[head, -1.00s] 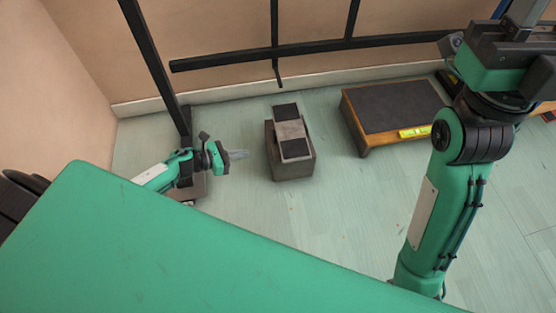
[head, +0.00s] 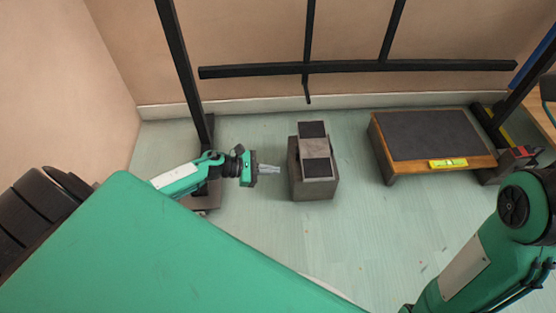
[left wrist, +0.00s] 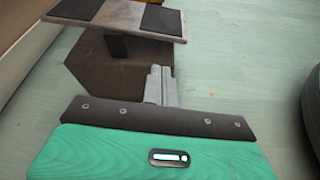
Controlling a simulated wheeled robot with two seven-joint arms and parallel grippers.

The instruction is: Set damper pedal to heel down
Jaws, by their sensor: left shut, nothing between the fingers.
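The damper pedal is a grey rocking plate (head: 315,146) with a dark pad at each end, on a brown-grey box (head: 314,188). In the left wrist view the plate (left wrist: 125,14) rests on a short dark post above the box (left wrist: 118,72). I cannot tell for sure which end sits lower. My left gripper (head: 277,170) is shut and empty, just left of the box and pointing at its side. Its fingers (left wrist: 160,86) show in front of the box in the left wrist view; I cannot tell if they touch it. My right gripper is out of view.
A low wooden platform (head: 392,168) with a dark top stands right of the pedal, with a yellow-green level (head: 448,163) on its front edge. A black frame (head: 360,69) stands along the wall. The floor in front of the pedal is clear.

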